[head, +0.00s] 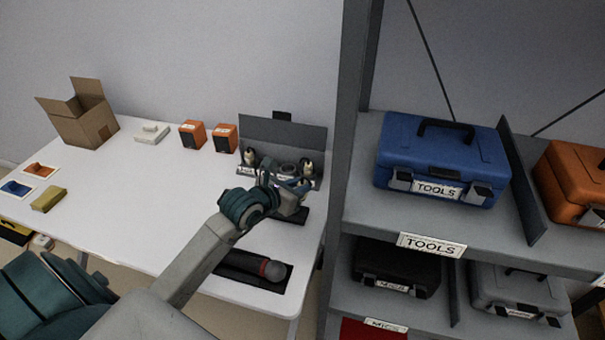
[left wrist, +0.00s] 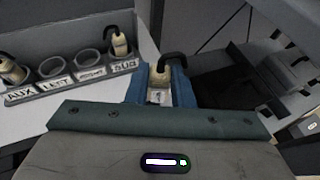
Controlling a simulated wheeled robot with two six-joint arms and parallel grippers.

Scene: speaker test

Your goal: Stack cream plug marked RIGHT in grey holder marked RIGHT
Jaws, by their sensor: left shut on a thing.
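My left gripper (head: 292,190) is shut on a cream plug (left wrist: 159,80) with a black cable, seen between its blue fingers in the left wrist view (left wrist: 160,92). The small label on this plug is too blurred to read. The grey holder strip (left wrist: 75,88) lies left of the gripper, apart from the plug. The holder marked RIGHT (left wrist: 90,67) is an empty ring, as is the one marked LEFT (left wrist: 52,75). Cream plugs stand in AUX (left wrist: 12,70) and SUB (left wrist: 120,43). In the head view my gripper is in front of the holder strip (head: 246,171) and hides part of it.
A grey panel (head: 285,132) stands behind the holders. A microphone (head: 270,269) lies on a dark mat at the table's front. Orange speakers (head: 192,135), a cardboard box (head: 85,125) and cloths are farther left. A grey shelf with toolboxes (head: 440,160) stands right. The table's middle is clear.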

